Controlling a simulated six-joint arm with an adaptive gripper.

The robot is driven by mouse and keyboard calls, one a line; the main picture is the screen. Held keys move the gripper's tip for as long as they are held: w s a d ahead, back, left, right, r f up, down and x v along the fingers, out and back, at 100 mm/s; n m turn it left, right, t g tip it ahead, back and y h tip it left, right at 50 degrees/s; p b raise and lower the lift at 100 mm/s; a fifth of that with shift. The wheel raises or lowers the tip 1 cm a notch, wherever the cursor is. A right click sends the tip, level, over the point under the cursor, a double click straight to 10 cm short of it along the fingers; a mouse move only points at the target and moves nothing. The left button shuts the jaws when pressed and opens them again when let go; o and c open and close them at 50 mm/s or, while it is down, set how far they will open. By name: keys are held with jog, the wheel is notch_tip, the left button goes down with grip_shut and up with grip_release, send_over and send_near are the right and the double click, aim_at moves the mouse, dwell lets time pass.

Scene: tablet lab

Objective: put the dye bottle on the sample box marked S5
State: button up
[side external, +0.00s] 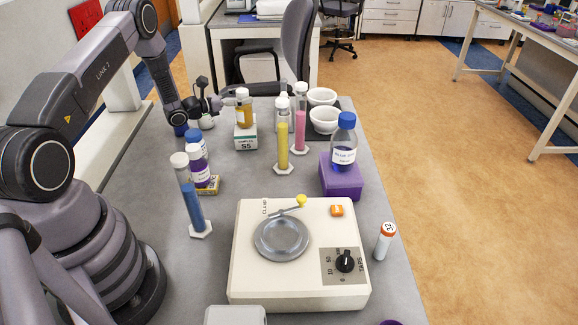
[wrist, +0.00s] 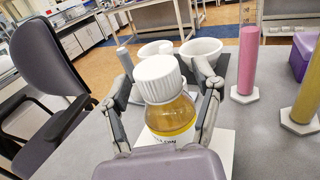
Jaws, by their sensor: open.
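A bottle of amber-yellow liquid with a white cap (side external: 243,110) stands upright on the white and green sample box marked S5 (side external: 245,138). In the wrist view the bottle (wrist: 170,118) fills the middle, its label partly hidden by my gripper. The white box top (wrist: 224,148) shows beneath it. My gripper (wrist: 164,68) is open, with one finger on each side of the bottle; gaps show at its sides. In the side view my gripper (side external: 216,103) reaches the bottle from the left.
Cylinders with yellow (side external: 283,145) and pink (side external: 300,130) liquid and white bowls (side external: 325,120) stand right of the box. A blue-capped bottle (side external: 344,150) is on a purple box (side external: 341,182). A clamp machine (side external: 300,275) is in front. More bottles and a blue cylinder (side external: 194,208) stand left.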

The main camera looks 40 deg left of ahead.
jog(key=shift+s+r, duration=0.1)
jog(key=shift+r, duration=0.05)
jog(key=v, duration=1.1)
jog(key=d+r+m+g+h, duration=0.6)
jog(key=d+r+m, duration=0.3)
jog(key=d+r, duration=0.3)
jog(key=s+d+r+m+g, duration=0.8)
jog(key=d+r+m, duration=0.15)
jog(key=d, duration=0.25)
jog(key=s+r+m+t+y, duration=0.1)
jog(key=s+r+m+y, duration=0.2)
jog(key=s+m+y, duration=0.2)
jog(key=s+r+m+t+y, duration=0.1)
jog(key=s+r+m+y, duration=0.2)
jog(key=s+m+y, duration=0.3)
jog(key=s+m, duration=0.3)
jog(key=s, duration=0.4)
jog(key=shift+s+d+y, duration=0.15)
jog(key=shift+s+y, duration=0.15)
jog(key=shift+s, duration=0.05)
